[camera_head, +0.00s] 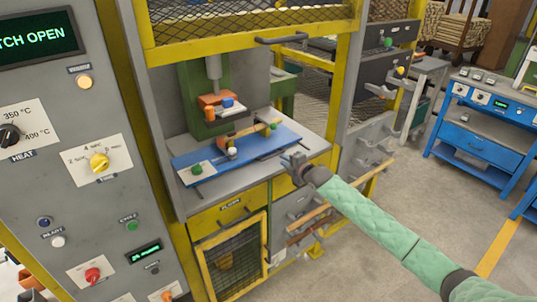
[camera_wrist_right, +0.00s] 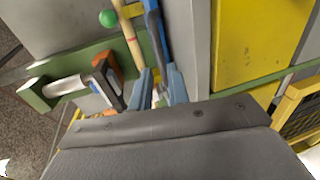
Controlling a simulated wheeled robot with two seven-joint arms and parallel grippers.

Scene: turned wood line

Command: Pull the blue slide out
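My right gripper (camera_head: 291,158) is just off the slide's right front edge. In the right wrist view, the slide (camera_wrist_right: 153,24) shows as a narrow blue strip running towards my right gripper (camera_wrist_right: 160,72). Its two fingers stand apart on either side of the strip's near end; contact is unclear. My left gripper is out of view.
A yellow frame post (camera_head: 333,100) rises to the right of the bench. A control panel (camera_head: 60,150) fills the left. Open floor (camera_head: 420,185) lies to the right, before a blue workbench (camera_head: 490,140).

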